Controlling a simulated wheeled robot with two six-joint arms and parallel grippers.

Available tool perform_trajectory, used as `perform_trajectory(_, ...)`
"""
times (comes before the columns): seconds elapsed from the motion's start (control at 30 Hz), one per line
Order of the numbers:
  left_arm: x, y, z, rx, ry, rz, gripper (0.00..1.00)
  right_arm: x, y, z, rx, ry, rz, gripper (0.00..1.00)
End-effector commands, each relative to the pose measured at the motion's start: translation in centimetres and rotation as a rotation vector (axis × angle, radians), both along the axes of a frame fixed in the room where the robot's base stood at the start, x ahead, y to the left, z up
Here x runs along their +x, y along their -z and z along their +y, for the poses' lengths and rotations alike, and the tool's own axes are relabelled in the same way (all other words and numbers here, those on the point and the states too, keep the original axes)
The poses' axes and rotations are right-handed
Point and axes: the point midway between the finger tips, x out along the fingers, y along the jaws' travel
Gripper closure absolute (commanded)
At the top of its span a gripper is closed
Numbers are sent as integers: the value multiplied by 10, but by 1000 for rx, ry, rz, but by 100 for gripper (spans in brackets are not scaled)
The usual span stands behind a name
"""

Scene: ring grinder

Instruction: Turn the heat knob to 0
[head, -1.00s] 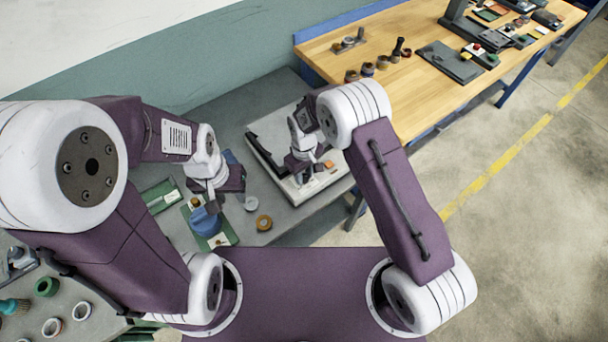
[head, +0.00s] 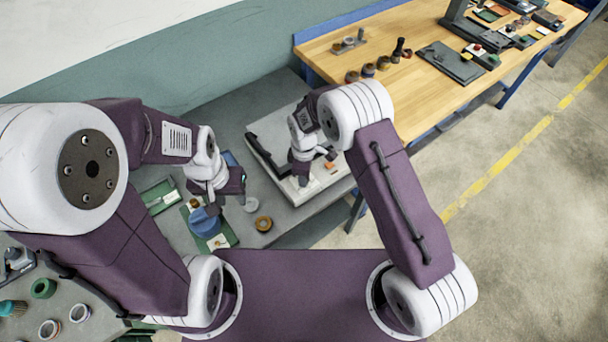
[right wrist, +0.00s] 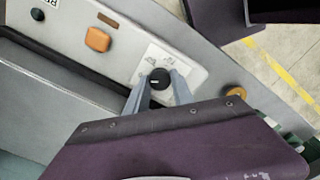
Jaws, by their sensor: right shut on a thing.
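The heat knob (right wrist: 159,78) is a small black round knob with a pale pointer mark, on a white dial label of the pale machine panel (right wrist: 190,57). In the right wrist view my right gripper (right wrist: 158,86) has one finger on either side of the knob and is shut on it. The dial's lettering is too small to read. In the head view my right gripper (head: 303,180) is down at the machine's front edge, and the arm hides the knob. My left gripper (head: 213,207) hangs above a blue round part (head: 204,224); its jaws are too small to judge.
An orange button (right wrist: 97,39) and a dark round control (right wrist: 37,14) sit on the same panel. A brass ring (head: 263,223) and a pale ring (head: 251,204) lie on the grey bench beside the machine. A wooden table (head: 400,92) with several parts stands behind.

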Motion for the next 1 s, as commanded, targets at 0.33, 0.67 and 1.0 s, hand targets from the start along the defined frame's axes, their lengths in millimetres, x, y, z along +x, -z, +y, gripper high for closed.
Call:
perform_trajectory(0.33, 0, 0, 0, 0, 0, 0, 64, 3, -3, 2, 5, -28, -9, 100)
perform_trajectory(0.67, 0, 0, 0, 0, 0, 0, 64, 3, -3, 2, 5, -27, -9, 49)
perform_trajectory(1.0, 0, 1, 0, 0, 0, 0, 64, 1, -5, 1, 2, -27, -4, 49)
